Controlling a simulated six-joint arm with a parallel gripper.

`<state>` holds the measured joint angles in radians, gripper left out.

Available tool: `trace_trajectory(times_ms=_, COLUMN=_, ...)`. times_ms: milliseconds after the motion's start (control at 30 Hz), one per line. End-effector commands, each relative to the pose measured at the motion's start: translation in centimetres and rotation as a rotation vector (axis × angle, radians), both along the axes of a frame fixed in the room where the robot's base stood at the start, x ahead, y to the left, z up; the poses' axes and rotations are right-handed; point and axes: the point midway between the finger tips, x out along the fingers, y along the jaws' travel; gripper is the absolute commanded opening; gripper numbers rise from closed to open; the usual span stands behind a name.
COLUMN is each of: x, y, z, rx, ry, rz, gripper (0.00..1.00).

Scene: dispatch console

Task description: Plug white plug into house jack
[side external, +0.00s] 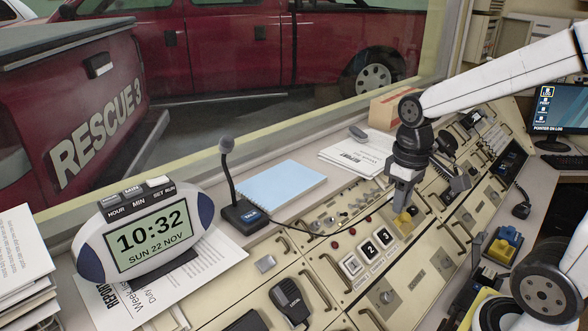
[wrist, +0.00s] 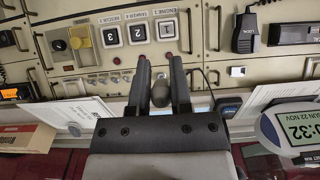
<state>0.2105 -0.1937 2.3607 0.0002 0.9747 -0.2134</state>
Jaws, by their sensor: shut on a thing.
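My gripper (side external: 402,203) is low over the console, pointing down, just by a yellow square fitting (side external: 402,223). In the wrist view its two dark fingers (wrist: 160,62) are a short gap apart. A thin dark cord (side external: 330,234) runs from the desk microphone's base to my gripper, and it also shows in the wrist view (wrist: 207,76). The white plug seems to be between the fingertips, but its body is hidden or too small to make out. A dark rounded shape (wrist: 160,97) shows between the fingers. I cannot tell which fitting is the house jack.
The gooseneck microphone (side external: 243,215) stands left of my gripper, near a blue notepad (side external: 280,186). Numbered square buttons (side external: 368,250) and several small red round fittings (side external: 351,231) lie nearby. A football-shaped clock (side external: 145,235) stands at the left, and a handset (side external: 289,301) lies in front.

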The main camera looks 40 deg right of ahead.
Motion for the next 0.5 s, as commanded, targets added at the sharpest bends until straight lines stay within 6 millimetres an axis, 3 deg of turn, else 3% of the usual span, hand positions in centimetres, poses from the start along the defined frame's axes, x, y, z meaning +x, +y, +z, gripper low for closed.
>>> trace_trajectory(times_ms=500, x=0.32, y=0.02, z=-0.13, rx=0.000, ry=0.000, rz=0.000, gripper=0.00)
